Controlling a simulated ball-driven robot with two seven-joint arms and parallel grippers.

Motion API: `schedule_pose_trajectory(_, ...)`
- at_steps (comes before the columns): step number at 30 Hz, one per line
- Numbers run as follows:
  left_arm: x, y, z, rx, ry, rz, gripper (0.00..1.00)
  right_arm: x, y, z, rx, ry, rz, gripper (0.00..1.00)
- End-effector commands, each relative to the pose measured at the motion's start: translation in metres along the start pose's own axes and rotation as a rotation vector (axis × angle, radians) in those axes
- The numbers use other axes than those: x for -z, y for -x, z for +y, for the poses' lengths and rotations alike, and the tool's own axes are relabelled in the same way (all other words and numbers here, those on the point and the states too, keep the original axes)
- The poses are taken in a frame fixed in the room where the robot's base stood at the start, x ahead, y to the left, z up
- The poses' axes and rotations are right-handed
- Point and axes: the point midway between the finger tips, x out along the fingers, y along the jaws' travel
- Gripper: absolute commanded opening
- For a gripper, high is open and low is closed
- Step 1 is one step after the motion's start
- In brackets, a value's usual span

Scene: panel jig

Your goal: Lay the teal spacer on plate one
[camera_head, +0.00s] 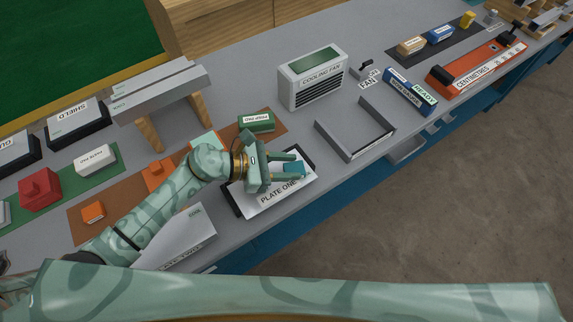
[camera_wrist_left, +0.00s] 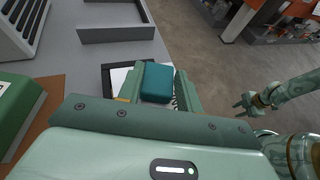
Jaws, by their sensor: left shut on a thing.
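The teal spacer (camera_head: 293,169) is a small block between the fingers of my left gripper (camera_head: 288,167), which is shut on it. It also shows in the left wrist view (camera_wrist_left: 157,82), between the two green fingers. Plate one (camera_head: 262,202) is a white labelled plate in a dark frame on the grey bench, under the gripper. The spacer is over its upper right part; I cannot tell whether it touches. The gripper hides part of the plate. My right gripper (camera_wrist_left: 244,103) shows small in the left wrist view, off the bench, with its fingers apart and empty.
Behind the gripper is a green prep pad block (camera_head: 256,122). To the right are an open grey tray (camera_head: 352,148) and the cooling fan (camera_head: 312,80). Plate two (camera_head: 182,238) lies at lower left. The bench's front edge is close to plate one.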

Motion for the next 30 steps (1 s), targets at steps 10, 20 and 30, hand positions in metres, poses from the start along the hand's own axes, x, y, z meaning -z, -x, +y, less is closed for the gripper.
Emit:
schedule_pose_trajectory(10,0.003,-0.001,0.000,-0.001,0.000,0.001,0.57,-0.001,-0.003,-0.001,0.001,0.001,-0.001,0.36)
schedule_pose_trajectory(20,-0.001,0.000,0.000,-0.001,-0.001,0.000,0.57,0.001,0.000,-0.001,0.001,0.002,0.001,0.36)
schedule_pose_trajectory(30,0.001,0.067,0.000,-0.002,-0.002,0.006,0.57,0.002,0.004,-0.001,0.001,0.001,0.004,0.36)
